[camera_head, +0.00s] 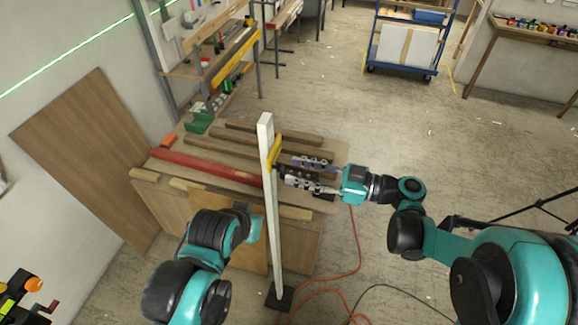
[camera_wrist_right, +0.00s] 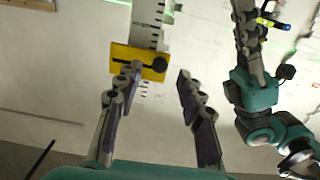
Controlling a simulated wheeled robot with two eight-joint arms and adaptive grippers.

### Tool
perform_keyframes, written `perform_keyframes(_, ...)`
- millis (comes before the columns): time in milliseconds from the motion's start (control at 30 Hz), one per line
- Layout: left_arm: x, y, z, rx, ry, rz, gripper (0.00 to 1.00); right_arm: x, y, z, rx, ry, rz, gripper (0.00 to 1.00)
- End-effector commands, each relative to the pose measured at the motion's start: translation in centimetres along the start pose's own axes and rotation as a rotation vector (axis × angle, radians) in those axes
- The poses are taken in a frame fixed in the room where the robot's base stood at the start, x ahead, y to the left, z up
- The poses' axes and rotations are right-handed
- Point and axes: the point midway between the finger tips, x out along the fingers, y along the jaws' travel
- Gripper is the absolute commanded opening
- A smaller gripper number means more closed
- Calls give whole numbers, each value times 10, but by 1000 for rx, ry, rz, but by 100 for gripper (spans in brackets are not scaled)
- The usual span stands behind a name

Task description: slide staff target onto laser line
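The white staff (camera_head: 272,220) stands upright on a black foot, and its yellow target (camera_head: 274,151) sits near the top. The wrist view shows the yellow target (camera_wrist_right: 124,55) with a dark knob (camera_wrist_right: 155,65), across the staff's marked face (camera_wrist_right: 149,20). My right gripper (camera_head: 290,171) is at the target from the right; in the wrist view (camera_wrist_right: 159,75) its fingers are apart, the knob between their tips. The green laser line (camera_head: 65,55) crosses the wall at upper left. My left gripper (camera_wrist_right: 247,35) shows at the wrist view's right edge, beside a yellow-and-blue item (camera_wrist_right: 271,23); its grip is unclear.
A low stand with timber beams (camera_head: 205,168) lies behind the staff. A wooden panel (camera_head: 85,150) leans on the left wall, near a tool shelf (camera_head: 215,55). An orange cable (camera_head: 345,275) runs over the floor. A blue cart (camera_head: 408,45) stands far back; the floor between is open.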

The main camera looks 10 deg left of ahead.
Motion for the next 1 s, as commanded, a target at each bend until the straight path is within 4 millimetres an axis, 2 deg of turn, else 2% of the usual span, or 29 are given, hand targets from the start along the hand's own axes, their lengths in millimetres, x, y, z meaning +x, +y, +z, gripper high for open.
perform_keyframes(33, 0, 0, 0, 0, 0, 0, 0, 9, -1, 0, 0, 0, -3, 38)
perform_keyframes(200, 0, 0, 0, 0, 0, 0, 0, 28, 0, 0, 1, -1, -1, 38)
perform_keyframes(533, 0, 0, 0, 0, 0, 0, 0, 34, 0, 0, 2, -1, 2, 38)
perform_keyframes(567, 0, 0, 0, 0, 0, 0, 0, 34, 0, 0, 2, -1, 2, 36)
perform_keyframes(700, 0, 0, 0, 0, 0, 0, 0, 33, 0, 0, 2, -1, 2, 0)
perform_keyframes(1000, 5, 0, 3, 0, 0, 0, 0, 33, 0, 6, 2, -1, 2, 0)
